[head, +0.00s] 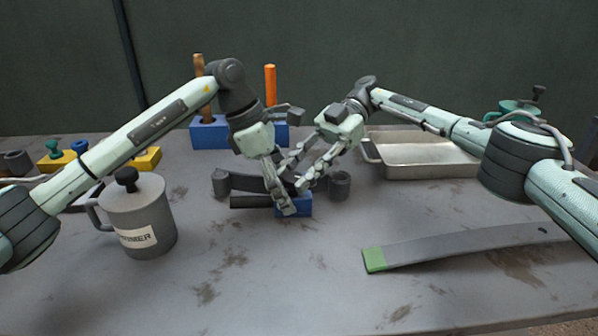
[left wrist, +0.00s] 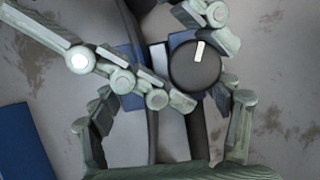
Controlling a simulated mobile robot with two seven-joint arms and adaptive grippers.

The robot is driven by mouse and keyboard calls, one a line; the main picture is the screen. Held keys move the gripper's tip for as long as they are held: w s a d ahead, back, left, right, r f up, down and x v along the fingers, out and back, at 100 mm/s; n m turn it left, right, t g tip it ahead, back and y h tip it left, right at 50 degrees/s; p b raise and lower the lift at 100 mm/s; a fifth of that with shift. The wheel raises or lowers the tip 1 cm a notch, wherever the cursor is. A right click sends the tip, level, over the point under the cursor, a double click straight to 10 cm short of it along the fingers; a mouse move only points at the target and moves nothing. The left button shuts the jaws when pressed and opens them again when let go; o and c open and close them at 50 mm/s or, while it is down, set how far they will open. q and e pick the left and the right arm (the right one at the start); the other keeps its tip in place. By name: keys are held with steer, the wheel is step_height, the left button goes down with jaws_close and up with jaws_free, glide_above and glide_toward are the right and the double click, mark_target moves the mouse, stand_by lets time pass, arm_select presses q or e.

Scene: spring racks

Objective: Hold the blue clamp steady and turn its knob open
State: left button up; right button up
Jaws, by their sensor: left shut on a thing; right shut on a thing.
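The blue clamp (head: 307,206) sits in the middle of the table on a dark spring pack (head: 250,184). In the left wrist view the clamp (left wrist: 131,102) shows as blue patches beside its round dark knob (left wrist: 192,74), which has a pale mark pointing nearly up. My left gripper (head: 285,190) is shut on the clamp from above, its fingers on either side. My right gripper (head: 299,176) reaches in from the right, shut on the knob; its fingers lie along two sides of it. In the head view the fingers hide the knob and much of the clamp.
A grey mug-like can (head: 150,215) stands at the left. A metal tray (head: 425,170) lies at the back right. A long flat spring with a green end (head: 375,259) lies at the front right. A blue holder (head: 208,136) with handles stands behind. The front middle is clear.

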steer(key=shift+w, duration=0.1)
stand_by(0.3)
steer(key=o, duration=1.2)
steer(key=shift+c, duration=0.2)
steer(key=shift+d+m+t+y, duration=0.15)
steer(key=shift+m+t+y, duration=0.15)
